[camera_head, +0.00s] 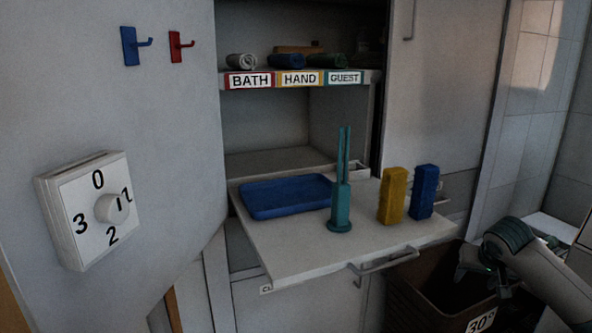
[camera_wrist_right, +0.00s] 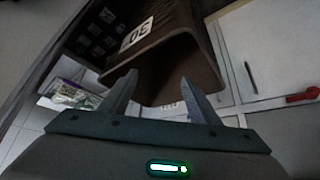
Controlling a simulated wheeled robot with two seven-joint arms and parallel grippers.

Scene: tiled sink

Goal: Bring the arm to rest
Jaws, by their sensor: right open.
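My right gripper (camera_head: 470,268) is at the lower right in the head view, above and beside the brown bin. In the right wrist view its two fingers (camera_wrist_right: 156,98) are spread apart with nothing between them. The brown bin (camera_wrist_right: 178,50) marked 30 is beyond the fingers. My left gripper is in neither view.
The brown bin (camera_head: 410,308) stands below the pull-out shelf (camera_head: 290,245). On that shelf are a blue tray (camera_head: 285,197), a teal pronged stand (camera_head: 340,205), a yellow block (camera_head: 393,196) and a blue block (camera_head: 424,192). A dial (camera_head: 95,212) is at left.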

